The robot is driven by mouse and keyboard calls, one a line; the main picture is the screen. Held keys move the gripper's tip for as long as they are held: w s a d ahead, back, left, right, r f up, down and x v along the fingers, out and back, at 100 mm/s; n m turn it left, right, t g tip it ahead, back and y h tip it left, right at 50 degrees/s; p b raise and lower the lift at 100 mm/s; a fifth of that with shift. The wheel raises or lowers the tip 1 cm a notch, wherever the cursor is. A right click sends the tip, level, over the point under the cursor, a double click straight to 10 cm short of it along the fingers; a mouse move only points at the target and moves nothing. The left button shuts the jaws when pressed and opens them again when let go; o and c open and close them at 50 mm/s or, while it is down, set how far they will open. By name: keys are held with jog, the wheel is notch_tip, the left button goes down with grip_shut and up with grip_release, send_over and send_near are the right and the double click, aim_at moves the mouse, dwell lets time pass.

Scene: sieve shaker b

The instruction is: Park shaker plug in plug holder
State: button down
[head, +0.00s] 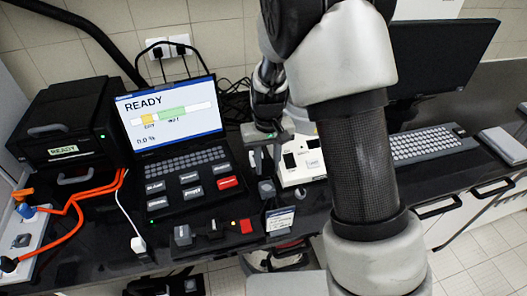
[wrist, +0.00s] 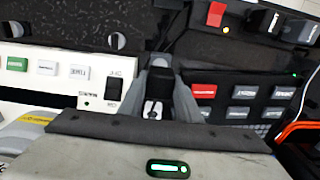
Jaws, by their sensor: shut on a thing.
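My gripper (head: 266,172) reaches down beside the left edge of a white device, over the black bench. In the wrist view my gripper (wrist: 160,72) is shut on a dark piece with a small pale face (wrist: 153,108) between the grey fingers. It appears to be the shaker plug, but its shape is mostly hidden. A small grey block (head: 266,188) shows at the fingertips in the head view; I cannot tell whether it is part of the plug or of the holder. No plug holder can be clearly picked out.
The white device (head: 300,163) stands close right of my gripper. A laptop (head: 172,115) and its key panel (head: 190,187) are on the left. Dark blocks (head: 183,235) and a red block (head: 246,226) line the front. Orange cables (head: 75,205) run far left.

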aim_at(267, 162)
jog(key=shift+f, duration=0.15)
jog(key=shift+f+b, duration=2)
jog(key=shift+f, duration=0.75)
jog(key=shift+f+b, duration=0.45)
jog(key=shift+b, duration=0.05)
dwell(0.6)
jog(key=c, duration=1.2)
grip_release()
notch_tip(267, 162, up, 17)
jog(key=shift+r, duration=0.2)
